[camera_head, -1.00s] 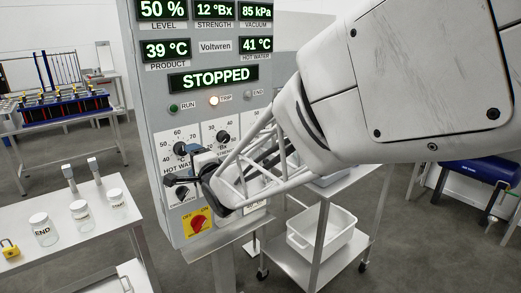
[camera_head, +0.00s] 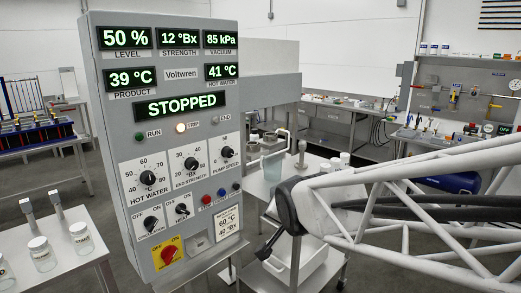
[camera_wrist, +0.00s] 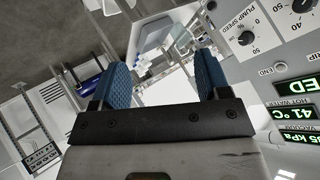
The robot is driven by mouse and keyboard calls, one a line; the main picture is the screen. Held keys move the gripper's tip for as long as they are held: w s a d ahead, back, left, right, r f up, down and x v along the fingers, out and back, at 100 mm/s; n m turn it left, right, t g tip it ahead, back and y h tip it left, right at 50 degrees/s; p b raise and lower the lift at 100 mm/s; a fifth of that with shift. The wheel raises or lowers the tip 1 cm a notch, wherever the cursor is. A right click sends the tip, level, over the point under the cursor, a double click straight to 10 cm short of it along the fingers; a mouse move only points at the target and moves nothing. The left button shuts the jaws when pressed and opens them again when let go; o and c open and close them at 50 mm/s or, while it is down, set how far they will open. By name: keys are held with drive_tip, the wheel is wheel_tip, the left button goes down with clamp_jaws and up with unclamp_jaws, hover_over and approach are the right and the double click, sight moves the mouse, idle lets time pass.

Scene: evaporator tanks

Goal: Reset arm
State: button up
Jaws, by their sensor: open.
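My gripper (camera_wrist: 153,82) shows in the wrist view with its two blue fingers apart and nothing between them. In the head view my arm comes in from the right, and the gripper's fingertips are not clear there. The grey control panel (camera_head: 128,178) stands left of my arm, apart from it. It reads STOPPED, and its TRIP lamp (camera_head: 181,128) glows. Its knobs are in plain view, with a red switch on yellow (camera_head: 168,254) at the bottom left. In the wrist view the panel (camera_wrist: 268,68) lies to the right of the fingers.
A small table with jars (camera_head: 42,254) stands at the lower left. A workbench (camera_head: 340,108) runs along the back wall. The floor between shows some free room.

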drive_tip(key=s+d+f+n+g+h, duration=0.1)
drive_tip(key=s+d+n+g, duration=0.1)
drive_tip(key=s+d, duration=0.4)
drive_tip(key=s+d+f+n+g+h, duration=0.1)
drive_tip(key=s+d+g, duration=0.3)
drive_tip(key=s, duration=1.1)
drive_tip(key=d+f+n, duration=0.1)
drive_tip(key=d, duration=0.2)
drive_tip(key=shift+s+f+n+g, duration=0.15)
drive_tip(key=shift+s+n+g, duration=0.15)
drive_tip(key=shift+s+g, duration=0.1)
